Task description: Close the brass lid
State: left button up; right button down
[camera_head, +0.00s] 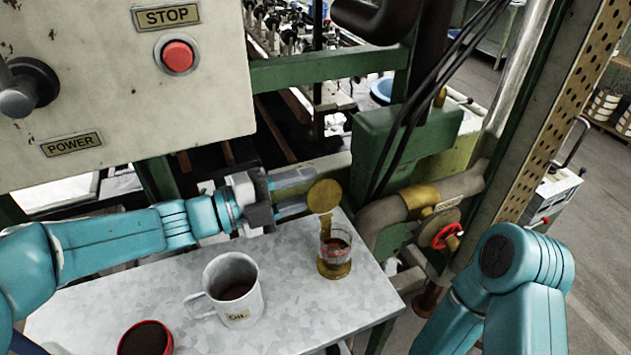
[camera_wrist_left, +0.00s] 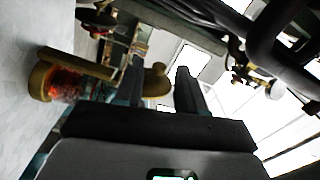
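The brass lid (camera_head: 324,196) stands raised, showing as a round disc above the glass jar (camera_head: 335,246), which has a brass base and dark reddish contents. The jar stands on the grey metal table. My left gripper (camera_head: 298,192) is open, its two fingers apart and pointing right, with the tips close to the lid's left edge. I cannot tell whether they touch it. In the left wrist view the jar (camera_wrist_left: 66,86) lies sideways at the left, outside the open fingers (camera_wrist_left: 160,80). A brass-coloured rounded shape shows between them; I cannot tell what it is. My right gripper is outside the picture.
A white mug (camera_head: 232,290) and a red-rimmed bowl (camera_head: 145,341) stand on the table (camera_head: 300,310), left of the jar. A control panel (camera_head: 110,90) hangs above my left arm. A pipe with a red handwheel (camera_head: 447,236) is right of the jar.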

aim_at(319, 186)
pick_arm(q)
jog(key=shift+x, duration=1.6)
jog(key=shift+s, duration=0.1)
grip_shut()
